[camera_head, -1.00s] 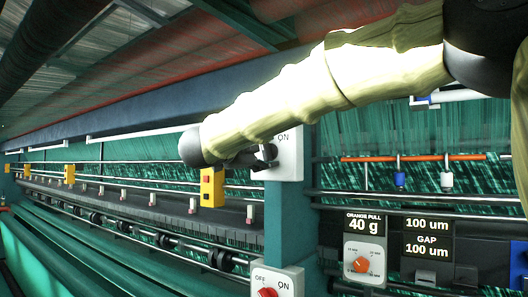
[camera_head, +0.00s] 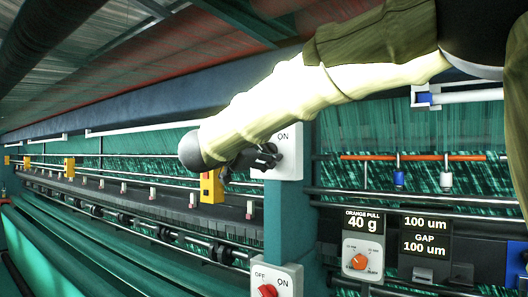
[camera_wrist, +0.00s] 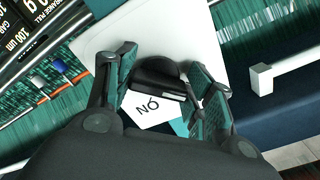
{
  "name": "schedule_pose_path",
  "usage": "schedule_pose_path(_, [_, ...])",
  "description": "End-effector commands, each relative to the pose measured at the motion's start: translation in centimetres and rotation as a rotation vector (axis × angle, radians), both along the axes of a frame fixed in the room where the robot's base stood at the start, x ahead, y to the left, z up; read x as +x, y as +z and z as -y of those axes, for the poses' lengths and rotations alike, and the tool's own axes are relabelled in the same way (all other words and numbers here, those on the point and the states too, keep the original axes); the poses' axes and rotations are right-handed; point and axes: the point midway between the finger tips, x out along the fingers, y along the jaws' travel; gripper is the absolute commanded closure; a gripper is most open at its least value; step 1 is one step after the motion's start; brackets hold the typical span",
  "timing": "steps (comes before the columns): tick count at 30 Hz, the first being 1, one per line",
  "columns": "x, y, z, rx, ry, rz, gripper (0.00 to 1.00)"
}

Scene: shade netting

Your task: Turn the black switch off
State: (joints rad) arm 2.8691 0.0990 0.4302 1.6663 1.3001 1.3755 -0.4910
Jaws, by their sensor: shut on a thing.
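The black switch is a dark rotary knob on a white plate (camera_head: 291,150) marked ON, fixed to a blue post. In the wrist view the black switch (camera_wrist: 158,78) sits between the two fingers, with the white plate (camera_wrist: 150,112) and its ON label around it. My gripper (camera_wrist: 160,85) is shut on the black switch, one finger on each side of it. In the head view my gripper (camera_head: 266,157) reaches the plate from the left and hides much of the knob. Any OFF label on this plate is hidden.
A second plate with a red switch (camera_head: 268,291), marked OFF and ON, is lower on the post. An orange dial (camera_head: 359,262) and text displays stand at the right. Yellow boxes (camera_head: 211,187) line the machine at left. Netting and rails run behind.

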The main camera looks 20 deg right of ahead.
Motion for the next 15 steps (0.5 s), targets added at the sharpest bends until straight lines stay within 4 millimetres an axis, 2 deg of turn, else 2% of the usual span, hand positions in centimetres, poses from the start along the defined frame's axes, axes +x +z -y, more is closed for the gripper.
schedule_pose_path(11, [0.01,-0.26,-0.02,-0.003,-0.001,-0.007,0.71])
schedule_pose_path(12, [0.01,-0.26,-0.02,-0.003,-0.001,-0.007,0.40])
schedule_pose_path(15, [0.01,-0.21,-0.01,-0.003,0.000,-0.006,0.25])
